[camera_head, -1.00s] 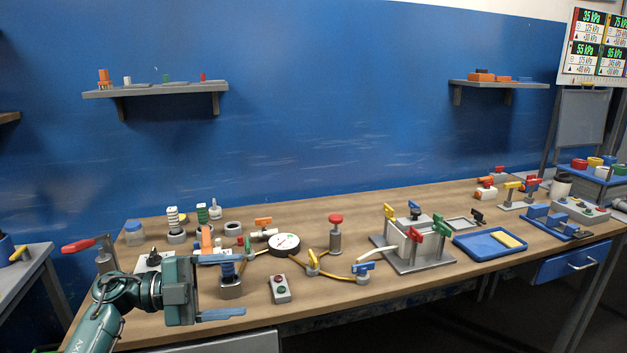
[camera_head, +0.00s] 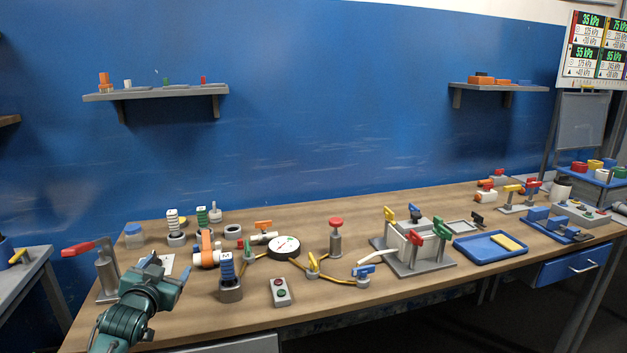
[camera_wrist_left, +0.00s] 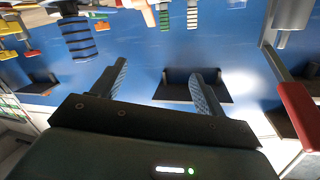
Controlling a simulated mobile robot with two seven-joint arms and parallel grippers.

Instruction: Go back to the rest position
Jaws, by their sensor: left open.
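My left gripper (camera_head: 170,268) is over the left end of the workbench, open and empty. In the left wrist view its two blue fingers (camera_wrist_left: 160,70) stand apart with nothing between them. A blue striped cylinder (camera_head: 227,268) stands upright in a grey round holder (camera_head: 231,291), to the right of the gripper and apart from it. The cylinder also shows at the upper left of the left wrist view (camera_wrist_left: 78,38). My right gripper is not in view.
A post with a red lever (camera_head: 80,248) stands close left of my left arm; the lever also shows in the left wrist view (camera_wrist_left: 298,115). A pressure gauge (camera_head: 284,246), a switch box (camera_head: 280,292) and a grey electrolysis cell (camera_head: 420,250) stand further right. The bench front (camera_head: 200,325) is bare.

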